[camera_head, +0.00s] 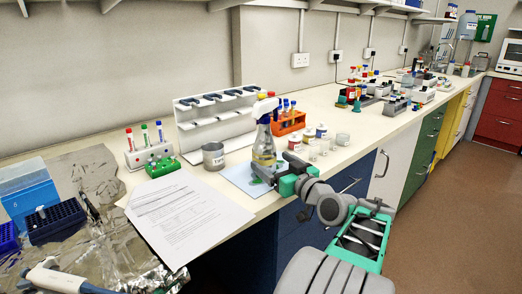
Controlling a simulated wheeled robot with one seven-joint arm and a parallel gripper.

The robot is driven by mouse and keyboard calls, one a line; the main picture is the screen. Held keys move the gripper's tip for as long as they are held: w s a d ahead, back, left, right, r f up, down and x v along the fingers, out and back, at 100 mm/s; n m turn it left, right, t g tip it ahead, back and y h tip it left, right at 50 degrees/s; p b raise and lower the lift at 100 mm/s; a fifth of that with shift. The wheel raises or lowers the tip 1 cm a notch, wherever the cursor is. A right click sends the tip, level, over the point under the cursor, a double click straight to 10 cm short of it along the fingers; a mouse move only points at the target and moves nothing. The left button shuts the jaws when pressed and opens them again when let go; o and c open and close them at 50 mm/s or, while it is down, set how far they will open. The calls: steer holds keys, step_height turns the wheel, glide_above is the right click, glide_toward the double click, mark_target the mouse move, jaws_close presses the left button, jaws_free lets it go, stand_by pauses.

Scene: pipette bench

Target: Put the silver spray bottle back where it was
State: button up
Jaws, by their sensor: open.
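The spray bottle (264,148) stands upright on the bench. Its body looks silvery and see-through with a yellowish lower part, and it has a white and blue trigger head. A light blue mat (240,174) lies at its base. My gripper (267,174) is open at the bottle's lower part, at the bench's front edge. Its fingertips overlap the bottle's base in the picture; I cannot tell whether they touch it.
A grey metal cup (213,157) and a white pipette rack (205,118) stand left of the bottle. An orange tube rack (289,123) is behind it. Small jars (309,134) stand to the right. Printed sheets (185,215) hang over the front edge.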

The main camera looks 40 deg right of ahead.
steer(key=w, duration=0.4)
steer(key=shift+w+d+f, duration=0.15)
steer(key=shift+w+d, duration=0.1)
steer(key=shift+w, duration=0.1)
jaws_close()
stand_by(0.6)
